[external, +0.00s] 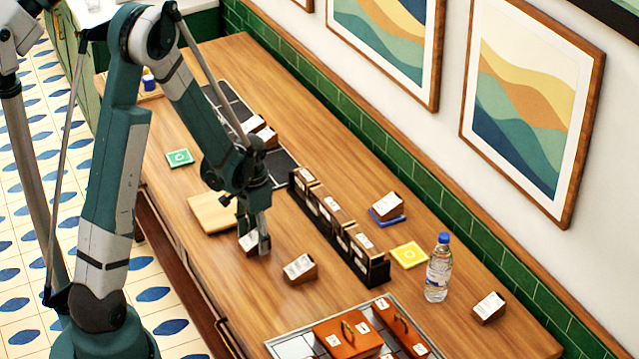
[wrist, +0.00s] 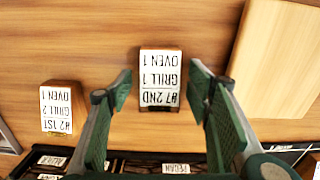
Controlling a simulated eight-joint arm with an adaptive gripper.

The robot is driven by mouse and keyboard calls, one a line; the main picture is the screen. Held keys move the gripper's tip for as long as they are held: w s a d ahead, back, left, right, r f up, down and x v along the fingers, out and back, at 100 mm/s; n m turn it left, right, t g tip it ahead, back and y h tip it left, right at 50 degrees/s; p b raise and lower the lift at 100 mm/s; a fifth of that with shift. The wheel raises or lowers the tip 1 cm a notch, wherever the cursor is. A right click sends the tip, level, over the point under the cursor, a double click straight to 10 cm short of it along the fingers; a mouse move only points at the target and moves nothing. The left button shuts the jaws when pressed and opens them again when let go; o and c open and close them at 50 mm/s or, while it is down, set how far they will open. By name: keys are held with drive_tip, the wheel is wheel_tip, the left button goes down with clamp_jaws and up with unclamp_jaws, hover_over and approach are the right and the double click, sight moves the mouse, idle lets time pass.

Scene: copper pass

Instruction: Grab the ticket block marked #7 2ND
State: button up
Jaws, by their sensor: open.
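The ticket block marked #7 2ND (wrist: 160,85) has a white label reading GRILL 1, OVEN 1, upside down in the wrist view. In the external view the same block (external: 247,245) stands on the wooden counter, partly hidden by my gripper (external: 256,236). In the wrist view my gripper (wrist: 160,75) is open, one finger on each side of the block with a gap at both sides. I cannot tell exactly how low the fingertips are.
Another block, marked #2 1ST (wrist: 57,108), stands nearby and also shows in the external view (external: 299,268). A wooden board (external: 210,213) lies close on the other side. A black rack (external: 322,228) holds several blocks. A bottle (external: 439,270) stands farther right.

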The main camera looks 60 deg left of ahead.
sight(256, 237)
idle(0.4)
drive_tip(key=c, duration=1)
drive_tip(key=shift+r, duration=0.1)
drive_tip(key=shift+r, duration=4.9)
